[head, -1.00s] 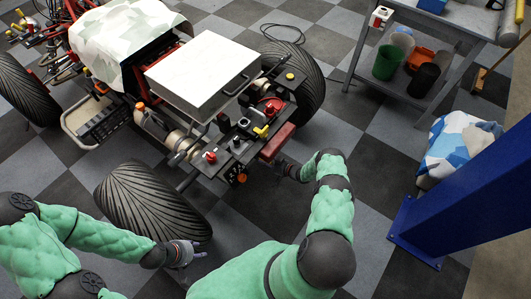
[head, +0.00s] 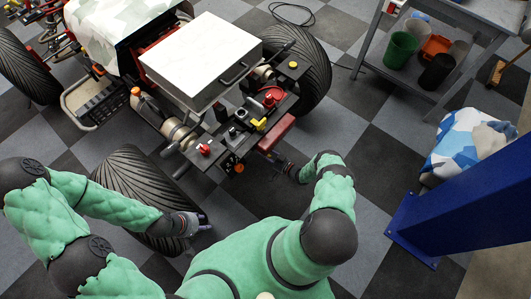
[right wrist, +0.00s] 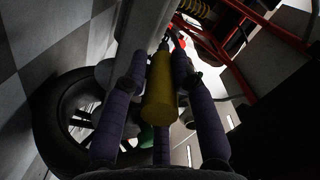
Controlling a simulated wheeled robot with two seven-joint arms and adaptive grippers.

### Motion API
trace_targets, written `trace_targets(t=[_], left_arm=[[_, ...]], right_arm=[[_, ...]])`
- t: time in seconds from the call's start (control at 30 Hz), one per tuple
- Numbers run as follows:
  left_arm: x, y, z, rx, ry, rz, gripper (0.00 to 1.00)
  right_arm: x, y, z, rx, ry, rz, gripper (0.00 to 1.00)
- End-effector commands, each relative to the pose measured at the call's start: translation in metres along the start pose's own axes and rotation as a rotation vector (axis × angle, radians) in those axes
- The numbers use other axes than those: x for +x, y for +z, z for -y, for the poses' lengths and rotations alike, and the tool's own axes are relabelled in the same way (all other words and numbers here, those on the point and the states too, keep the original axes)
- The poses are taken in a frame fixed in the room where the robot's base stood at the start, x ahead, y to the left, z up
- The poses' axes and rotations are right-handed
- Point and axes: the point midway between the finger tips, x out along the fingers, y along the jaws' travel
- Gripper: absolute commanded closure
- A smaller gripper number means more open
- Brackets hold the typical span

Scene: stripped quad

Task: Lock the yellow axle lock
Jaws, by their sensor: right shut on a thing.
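A yellow cylindrical handle, which I take for the yellow axle lock (right wrist: 159,98), stands between the purple fingers in the right wrist view. My right gripper (right wrist: 160,72) is shut on it. In the head view my right gripper (head: 274,156) reaches low behind the quad, beside the red block (head: 277,132), and its fingertips are partly hidden. I cannot make out the held handle there. A different-looking yellow part (head: 259,125) shows on the rear deck. My left gripper (head: 203,223) is beside the near tire, apart from the rear deck; its finger opening is unclear.
The stripped quad has a white box (head: 201,62) on top and a large near tire (head: 135,185). A grey shelf table (head: 455,30) with bins stands at the back right. A blue post (head: 455,195) is at the right. Checkered floor is free between.

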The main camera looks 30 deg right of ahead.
Motion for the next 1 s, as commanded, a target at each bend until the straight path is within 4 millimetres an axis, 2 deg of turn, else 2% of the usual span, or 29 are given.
trace_targets(t=[0.03, 0.07, 0.1, 0.17, 0.8, 1.0], left_arm=[[0.001, 0.0, 0.0, 0.0, 0.0, 0.0, 0.6], [0.001, 0.0, 0.0, 0.0, 0.0, 0.0, 0.6], [0.001, 0.0, 0.0, 0.0, 0.0, 0.0, 0.6], [0.001, 0.0, 0.0, 0.0, 0.0, 0.0, 0.6], [0.0, 0.0, 0.0, 0.0, 0.0, 0.0, 0.6], [0.0, 0.0, 0.0, 0.0, 0.0, 0.0, 0.6]], right_arm=[[0.001, 0.015, 0.009, 0.018, -0.007, 0.02, 1.0], [0.001, 0.015, 0.009, 0.018, -0.007, 0.02, 1.0], [0.001, 0.015, 0.009, 0.019, -0.007, 0.02, 0.65], [0.001, 0.015, 0.009, 0.018, -0.007, 0.02, 0.51], [0.0, 0.005, 0.003, 0.007, -0.001, 0.008, 0.51], [-0.016, 0.004, 0.001, 0.007, 0.001, 0.007, 0.51]])
